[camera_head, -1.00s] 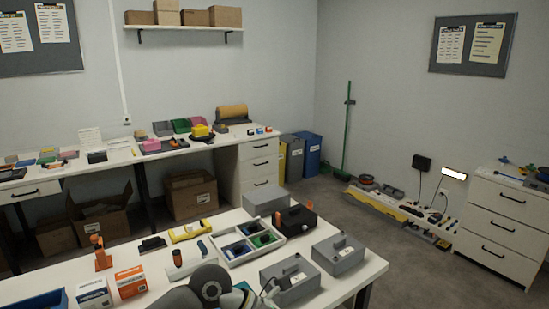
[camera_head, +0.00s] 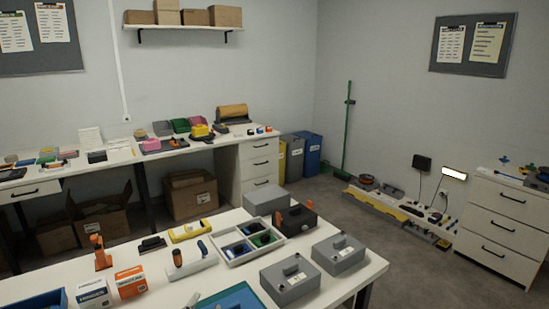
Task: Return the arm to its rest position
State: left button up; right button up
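Neither of my arms and neither gripper can be made out in the head view now. The white table (camera_head: 345,275) in front of me holds grey boxes with handles (camera_head: 290,279), a white tray with compartments (camera_head: 237,260), and a white and black tool with an orange part (camera_head: 190,262). A teal-blue flat thing (camera_head: 230,298) lies at the table's near edge, partly cut off by the frame. A small pale item (camera_head: 193,300) beside it is too cut off to identify.
Two small cartons (camera_head: 128,283), an orange tool (camera_head: 101,253) and a blue bin (camera_head: 40,302) stand on the table's left. A yellow tool (camera_head: 191,231) and a black and orange case (camera_head: 297,219) stand farther back. Grey floor (camera_head: 390,275) is open right of the table.

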pick_arm(q)
jog(key=s+a+f+n+g, duration=0.3)
jog(key=s+f+g, duration=0.3)
jog(key=s+f, duration=0.45)
jog(key=s+a+f+n+g, duration=0.25)
jog(key=s+f+g, duration=0.5)
jog(key=s, duration=0.65)
notch_tip(320, 180, down, 29)
jog(key=s, duration=0.3)
jog(key=s+a+f+g, duration=0.2)
jog(key=s+a+f, duration=0.1)
jog(key=s+f, duration=1.1)
jog(key=shift+s+y, duration=0.4)
jog(key=shift+s, duration=0.35)
jog(key=shift+s+f+m, duration=0.1)
jog(key=shift+m, duration=0.15)
